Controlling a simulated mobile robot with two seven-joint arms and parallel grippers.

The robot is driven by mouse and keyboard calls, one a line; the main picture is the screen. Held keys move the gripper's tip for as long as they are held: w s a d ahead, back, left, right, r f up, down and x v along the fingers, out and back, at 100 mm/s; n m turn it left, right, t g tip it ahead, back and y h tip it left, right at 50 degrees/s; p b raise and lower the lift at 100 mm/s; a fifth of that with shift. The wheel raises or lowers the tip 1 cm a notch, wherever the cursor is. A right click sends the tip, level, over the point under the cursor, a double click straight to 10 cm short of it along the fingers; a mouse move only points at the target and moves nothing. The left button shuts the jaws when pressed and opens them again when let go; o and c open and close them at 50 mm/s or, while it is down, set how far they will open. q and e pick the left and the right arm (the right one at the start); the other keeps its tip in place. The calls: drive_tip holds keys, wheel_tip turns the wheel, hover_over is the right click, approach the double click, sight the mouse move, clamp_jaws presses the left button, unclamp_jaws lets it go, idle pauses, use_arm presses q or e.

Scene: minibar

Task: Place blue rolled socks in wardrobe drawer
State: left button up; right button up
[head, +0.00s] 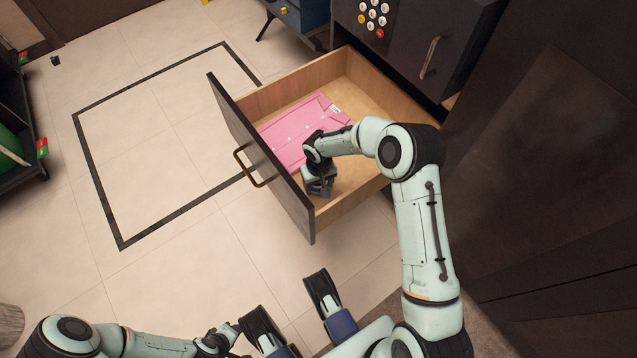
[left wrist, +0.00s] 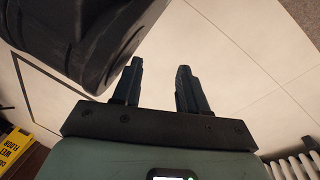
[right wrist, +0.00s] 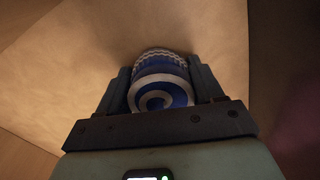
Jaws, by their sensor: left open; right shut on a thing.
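The blue rolled socks (right wrist: 162,80), blue with white bands and a white spiral on the end, sit between the fingers of my right gripper (right wrist: 160,88), which is shut on them. In the head view my right gripper (head: 318,190) is down inside the open wardrobe drawer (head: 365,90), near its front right corner; the socks are hidden there by the gripper. In the right wrist view the socks are close to the pale wooden drawer bottom; I cannot tell whether they touch it. My left gripper (left wrist: 158,88) is open and empty above the tiled floor.
A folded pink garment (head: 290,130) lies in the drawer beside my right gripper. The drawer's dark front (head: 260,155) has a brass handle (head: 250,168). The dark wardrobe body (head: 420,45) stands behind. A yellow sign (left wrist: 14,148) shows in the left wrist view.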

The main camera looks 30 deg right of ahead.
drive_tip(key=shift+f, duration=0.1)
drive_tip(key=o, duration=1)
drive_tip(key=shift+f, duration=0.1)
use_arm(q)
drive_tip(key=shift+s+f, duration=0.15)
use_arm(e)
drive_tip(key=shift+o, duration=0.2)
drive_tip(key=shift+r, duration=0.2)
wheel_tip(320, 180, up, 11)
drive_tip(key=p, duration=0.2)
drive_tip(key=shift+f+p, duration=0.1)
drive_tip(key=shift+p, duration=0.3)
use_arm(q)
drive_tip(key=w+d+r+t, duration=0.1)
drive_tip(key=w+r, duration=0.3)
drive_tip(key=r, duration=0.1)
drive_tip(key=shift+r+t, duration=0.15)
drive_tip(key=shift+t, duration=0.15)
use_arm(e)
drive_tip(key=shift+r, duration=0.6)
use_arm(q)
drive_tip(key=shift+d, duration=0.1)
